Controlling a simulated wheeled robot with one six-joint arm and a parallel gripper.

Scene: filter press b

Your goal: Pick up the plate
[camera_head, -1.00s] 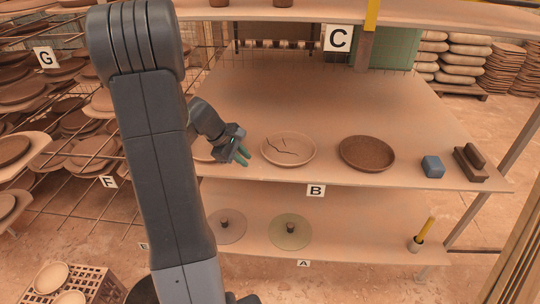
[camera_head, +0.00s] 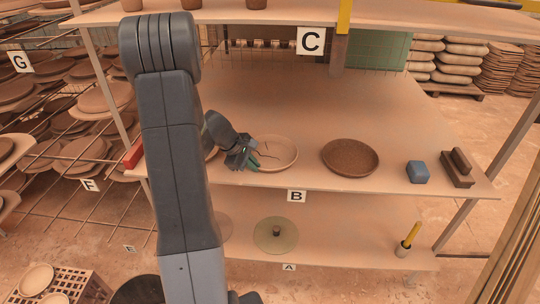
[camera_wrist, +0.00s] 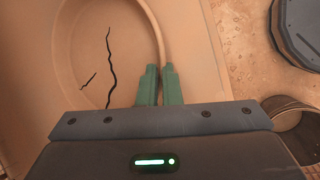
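A pale round plate (camera_head: 280,149) with dark cracks lies on the board of shelf B (camera_head: 300,110). In the wrist view the cracked plate (camera_wrist: 85,60) fills the upper left, its rim running down to my fingertips. My gripper (camera_head: 252,162) is at the plate's left front edge. In the wrist view my gripper's green fingers (camera_wrist: 160,85) are close together, with the rim passing into the narrow gap between them. The plate's left edge is partly hidden by my gripper. A dark brown plate (camera_head: 350,157) lies to its right, apart from it.
A blue block (camera_head: 418,171) and a dark brown stepped block (camera_head: 457,167) stand at the shelf's right end. A lower shelf A holds a translucent disc (camera_head: 276,235) and a yellow-handled tool (camera_head: 411,236). Racks of plates stand at left. An upper shelf (camera_head: 300,17) is overhead.

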